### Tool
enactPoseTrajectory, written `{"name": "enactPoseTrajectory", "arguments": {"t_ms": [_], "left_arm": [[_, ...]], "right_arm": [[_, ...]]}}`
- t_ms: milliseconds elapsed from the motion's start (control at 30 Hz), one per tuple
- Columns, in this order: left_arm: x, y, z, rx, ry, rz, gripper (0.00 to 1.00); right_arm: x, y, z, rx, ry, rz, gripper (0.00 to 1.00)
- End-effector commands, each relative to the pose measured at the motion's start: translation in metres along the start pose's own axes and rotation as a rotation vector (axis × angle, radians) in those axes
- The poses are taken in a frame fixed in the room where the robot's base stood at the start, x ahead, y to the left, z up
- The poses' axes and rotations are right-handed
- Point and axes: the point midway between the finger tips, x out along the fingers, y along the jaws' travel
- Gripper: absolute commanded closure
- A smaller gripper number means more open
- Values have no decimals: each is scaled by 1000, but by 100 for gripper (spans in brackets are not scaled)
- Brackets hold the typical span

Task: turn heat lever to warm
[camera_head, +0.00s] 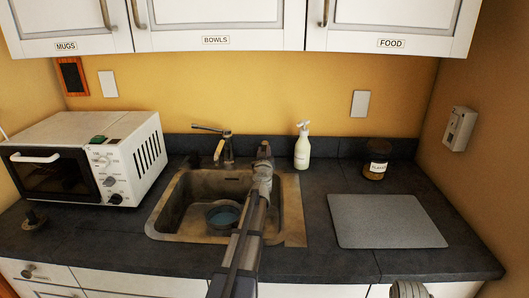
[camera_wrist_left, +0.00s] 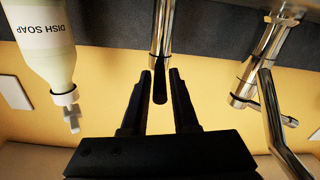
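The heat lever (camera_wrist_left: 160,60) shows in the left wrist view as a chrome post with a dark tip, between my left gripper's fingers. Its setting cannot be read. My left gripper (camera_wrist_left: 160,75) is open, with a finger on each side of the lever and narrow gaps. In the head view my left gripper (camera_head: 264,150) is at the sink's back edge, right of the faucet (camera_head: 227,148), and hides the lever. The faucet also shows in the left wrist view (camera_wrist_left: 262,60), at the right.
A dish soap bottle (camera_head: 302,147) stands close right of my left gripper. The sink (camera_head: 165,215) holds a round pot (camera_head: 223,214). A toaster oven (camera_head: 85,160) is left; a grey board (camera_head: 385,221) and dark jar (camera_head: 376,160) are right. Cabinets (camera_head: 220,20) hang above.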

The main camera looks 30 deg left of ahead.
Motion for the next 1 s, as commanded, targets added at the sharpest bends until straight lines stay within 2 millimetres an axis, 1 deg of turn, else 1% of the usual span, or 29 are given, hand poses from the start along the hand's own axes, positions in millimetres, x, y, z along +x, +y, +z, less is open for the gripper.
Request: {"name": "enactPoseTrajectory", "arguments": {"t_ms": [33,167,433,567,667,900,1000], "left_arm": [[0,0,0,0,0,0,66],[0,0,0,0,0,0,52],[-1,0,0,0,0,0,52],[-8,0,0,0,0,0,52],[-19,0,0,0,0,0,52],[-58,0,0,0,0,0,52],[-72,0,0,0,0,0,52]], "right_arm": [[0,0,0,0,0,0,50],[0,0,0,0,0,0,50],[0,0,0,0,0,0,50],[0,0,0,0,0,0,50],[0,0,0,0,0,0,50],[0,0,0,0,0,0,50],[0,0,0,0,0,0,50]]}}
